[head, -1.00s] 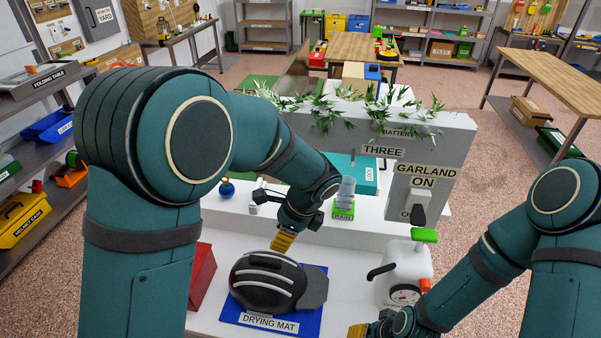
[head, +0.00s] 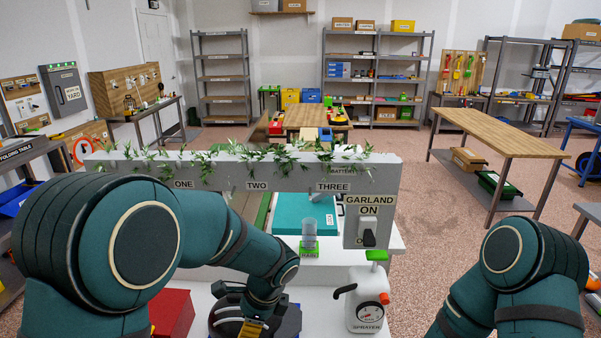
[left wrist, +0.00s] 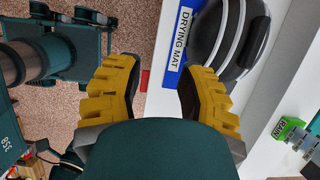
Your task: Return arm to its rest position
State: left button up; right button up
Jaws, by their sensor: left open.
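My left arm comes in from the left of the head view, bent at a large teal elbow. Its gripper (head: 250,328) hangs at the bottom edge, by the dark helmet (head: 222,317). In the left wrist view the yellow fingers (left wrist: 158,68) are spread wide with nothing between them. The black helmet with pale stripes (left wrist: 232,40) lies on the blue drying mat (left wrist: 176,52), beyond the finger on the right. My right arm shows at the lower right of the head view; its gripper is out of the picture.
A grey frame with a garland and switch panel (head: 368,222) stands ahead. A white sprayer (head: 367,298), a rain gauge (head: 309,245), a teal box (head: 292,213) and a red box (head: 172,312) are near my left arm. Open floor lies to the right.

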pick_arm(q)
jog(key=s+f+n+t+h+b, duration=0.1)
jog(key=s+f+n+h, duration=0.3)
jog(key=f+n, duration=0.5)
jog(key=s+f+n+h+b, duration=0.3)
jog(key=s+f+n, duration=0.5)
jog(key=f, duration=0.7)
jog(key=shift+s+d+f+n+t+h, duration=0.2)
jog(key=shift+d+n+t+h, duration=0.25)
jog(key=shift+n, duration=0.85)
pick_arm(e)
jog(key=shift+w+a+f, duration=0.1)
jog(key=shift+a+f, duration=0.05)
jog(key=shift+f, duration=2.35)
pick_arm(q)
jog(key=shift+a, duration=0.1)
